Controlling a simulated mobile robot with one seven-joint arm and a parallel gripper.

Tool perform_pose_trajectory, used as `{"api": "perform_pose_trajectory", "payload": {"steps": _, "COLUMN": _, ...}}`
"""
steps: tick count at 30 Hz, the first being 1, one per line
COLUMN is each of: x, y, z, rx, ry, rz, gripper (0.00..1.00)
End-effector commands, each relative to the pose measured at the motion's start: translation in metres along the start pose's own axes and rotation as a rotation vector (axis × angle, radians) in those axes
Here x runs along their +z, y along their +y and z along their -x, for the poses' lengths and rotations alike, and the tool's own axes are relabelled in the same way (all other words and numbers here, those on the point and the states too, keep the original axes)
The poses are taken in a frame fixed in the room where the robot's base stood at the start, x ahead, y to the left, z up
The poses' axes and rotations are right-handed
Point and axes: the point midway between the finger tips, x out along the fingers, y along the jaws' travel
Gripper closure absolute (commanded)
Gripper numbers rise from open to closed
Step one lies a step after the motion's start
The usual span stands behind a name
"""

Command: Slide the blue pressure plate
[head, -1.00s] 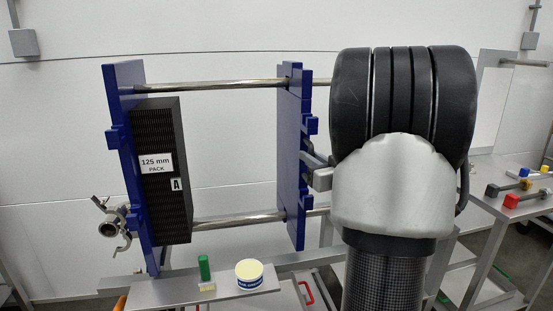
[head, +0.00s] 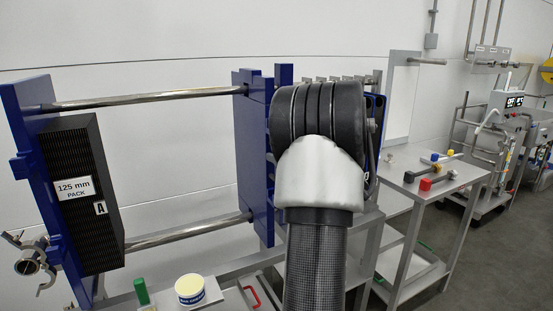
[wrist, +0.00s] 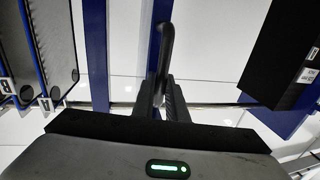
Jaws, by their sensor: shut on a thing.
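The blue pressure plate (head: 255,150) stands upright on two horizontal steel rails in the head view, to the left of my arm. In the wrist view, my gripper (wrist: 163,92) is shut on a dark curved handle (wrist: 167,45) in front of a blue upright strip, which looks like the plate's edge. In the head view my own wrist hides the gripper and handle. A blue end plate (head: 35,130) stands at the far left, with a black "125 mm PACK" block (head: 88,225) against it. A black block (wrist: 275,55) also shows at right in the wrist view.
The upper rail (head: 150,95) and lower rail (head: 190,232) are bare between pack and plate. A side table (head: 425,195) with coloured-ended tools is at right.

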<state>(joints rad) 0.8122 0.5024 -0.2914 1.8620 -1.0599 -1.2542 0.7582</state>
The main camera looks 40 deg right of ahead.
Motion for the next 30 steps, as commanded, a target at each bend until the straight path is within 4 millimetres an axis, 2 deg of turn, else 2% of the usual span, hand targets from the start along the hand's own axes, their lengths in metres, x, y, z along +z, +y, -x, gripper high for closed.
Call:
{"api": "perform_pose_trajectory", "payload": {"steps": 1, "x": -0.004, "y": 0.006, "z": 0.002, "rx": 0.015, "ry": 0.007, "rz": 0.005, "gripper": 1.00}}
{"api": "perform_pose_trajectory", "payload": {"steps": 2, "x": -0.005, "y": 0.006, "z": 0.002, "rx": 0.016, "ry": 0.007, "rz": 0.005, "gripper": 0.83}}
{"api": "perform_pose_trajectory", "payload": {"steps": 4, "x": -0.004, "y": 0.006, "z": 0.002, "rx": 0.015, "ry": 0.006, "rz": 0.005, "gripper": 0.71}}
{"api": "perform_pose_trajectory", "payload": {"steps": 5, "x": -0.004, "y": 0.006, "z": 0.002, "rx": 0.014, "ry": 0.006, "rz": 0.004, "gripper": 0.69}}
{"api": "perform_pose_trajectory", "payload": {"steps": 13, "x": -0.003, "y": 0.003, "z": 0.001, "rx": 0.009, "ry": 0.003, "rz": 0.003, "gripper": 0.69}}
{"api": "perform_pose_trajectory", "payload": {"steps": 17, "x": -0.003, "y": 0.003, "z": 0.010, "rx": 0.009, "ry": 0.003, "rz": 0.003, "gripper": 0.69}}
{"api": "perform_pose_trajectory", "payload": {"steps": 23, "x": -0.003, "y": 0.004, "z": 0.047, "rx": 0.012, "ry": 0.002, "rz": 0.002, "gripper": 0.69}}
{"api": "perform_pose_trajectory", "payload": {"steps": 30, "x": -0.003, "y": 0.004, "z": 0.107, "rx": 0.014, "ry": 0.004, "rz": 0.003, "gripper": 0.69}}
